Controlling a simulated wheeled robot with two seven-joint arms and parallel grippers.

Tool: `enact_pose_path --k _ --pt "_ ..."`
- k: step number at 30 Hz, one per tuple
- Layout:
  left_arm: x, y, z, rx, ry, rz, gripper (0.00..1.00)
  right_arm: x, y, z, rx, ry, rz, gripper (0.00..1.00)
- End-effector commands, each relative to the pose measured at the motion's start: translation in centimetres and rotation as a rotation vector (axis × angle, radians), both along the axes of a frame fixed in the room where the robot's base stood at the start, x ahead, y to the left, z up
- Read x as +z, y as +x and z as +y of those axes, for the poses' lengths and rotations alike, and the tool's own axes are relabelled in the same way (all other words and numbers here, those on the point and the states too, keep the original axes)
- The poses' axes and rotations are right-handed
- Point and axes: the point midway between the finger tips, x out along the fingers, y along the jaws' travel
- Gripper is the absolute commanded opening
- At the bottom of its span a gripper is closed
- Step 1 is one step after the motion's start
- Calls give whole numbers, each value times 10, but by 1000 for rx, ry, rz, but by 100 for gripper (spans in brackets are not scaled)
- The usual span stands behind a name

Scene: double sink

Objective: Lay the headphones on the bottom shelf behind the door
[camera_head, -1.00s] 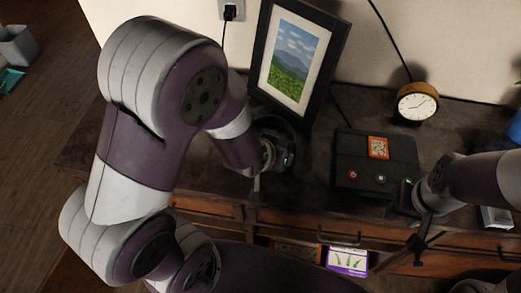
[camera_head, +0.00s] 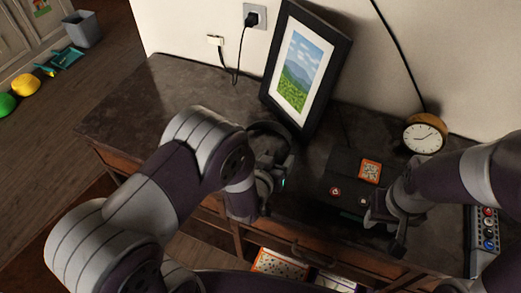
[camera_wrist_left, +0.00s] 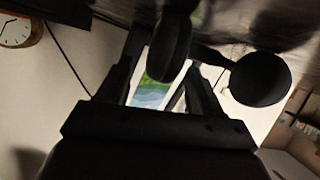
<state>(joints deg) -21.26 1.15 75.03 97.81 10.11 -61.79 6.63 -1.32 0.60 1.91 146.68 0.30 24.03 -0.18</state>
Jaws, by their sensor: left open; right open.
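The dark headphones (camera_head: 268,138) are on the dark tabletop beside the picture frame, partly hidden by my left arm. In the left wrist view, one round ear cup (camera_wrist_left: 262,78) shows at right, and another dark rounded part (camera_wrist_left: 170,48) shows between my fingers. My left gripper (camera_head: 262,203) is open at the headphones' near side; whether it touches them I cannot tell. It shows in the left wrist view (camera_wrist_left: 163,60) too. My right gripper (camera_head: 385,238) is open and empty near the table's front edge, by a black box. The door and bottom shelf are not clearly visible.
A framed picture (camera_head: 306,70) leans at the wall behind the headphones. A black box (camera_head: 340,180) with an orange-patterned square, a round clock (camera_head: 424,134) and a button panel (camera_head: 487,240) are to the right. Patterned boxes (camera_head: 280,263) show below the tabletop. The table's left end (camera_head: 150,100) is clear.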

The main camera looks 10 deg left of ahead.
Motion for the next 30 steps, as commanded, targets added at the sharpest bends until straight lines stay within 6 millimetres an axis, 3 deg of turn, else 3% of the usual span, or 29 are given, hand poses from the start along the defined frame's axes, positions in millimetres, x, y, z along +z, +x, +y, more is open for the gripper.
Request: enact_pose_path --k 4,12,14,18,20,30 --pt "-11 23 -5 -1 -1 -1 66 -4 0 0 0 0 0 43" --pt "-13 29 -6 -1 0 1 66 -3 0 0 0 0 0 43" --pt "-13 29 -6 -1 0 1 49 -3 0 0 0 0 0 43" --pt "-13 28 -6 -1 0 1 4 -3 0 0 0 0 0 43" --pt "-12 29 -6 -1 -1 -1 0 -3 0 0 0 0 0 43" --pt "-2 29 -6 -1 -1 -2 0 -1 0 0 0 0 0 43"
